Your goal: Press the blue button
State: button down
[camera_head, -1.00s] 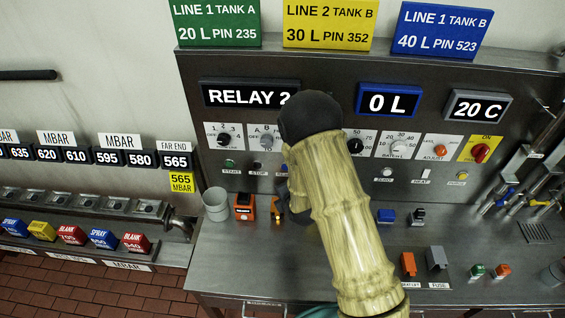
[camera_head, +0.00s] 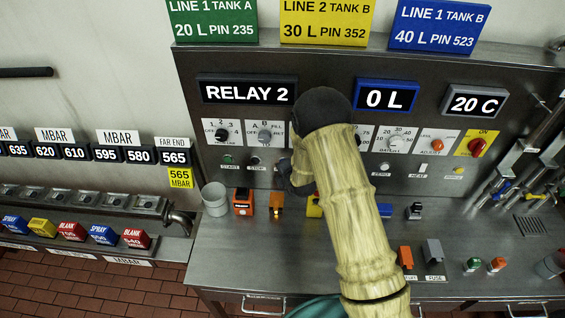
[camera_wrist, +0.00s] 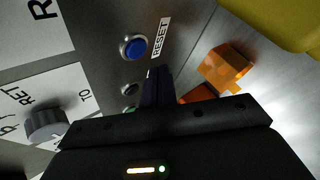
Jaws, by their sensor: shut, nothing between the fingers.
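The blue button (camera_wrist: 133,47) is a round button in a metal ring on the grey panel, beside a RESET label (camera_wrist: 161,38) in the wrist view. In the head view my arm and gripper hide it. My gripper (camera_wrist: 157,76) is shut and empty. In the wrist view its fingertips are just below and right of the blue button, apart from it in the picture. Whether they touch the panel I cannot tell. In the head view my gripper (camera_head: 284,170) is dark, close to the panel and partly covered by my arm.
Black STOP (camera_wrist: 130,89) and green START (camera_head: 228,160) buttons sit in the same row. A selector knob (camera_wrist: 45,124) is above that row. An orange block (camera_head: 243,203), an amber object (camera_head: 276,206) and a grey cup (camera_head: 215,199) stand on the counter (camera_head: 235,255) below.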

jog(key=shift+w, duration=0.95)
jog(key=shift+d, duration=0.2)
jog(key=shift+s+a, duration=0.15)
jog(key=shift+a, duration=0.05)
jog(key=shift+b, duration=0.3)
dwell(0.6)
jog(key=shift+w, duration=0.45)
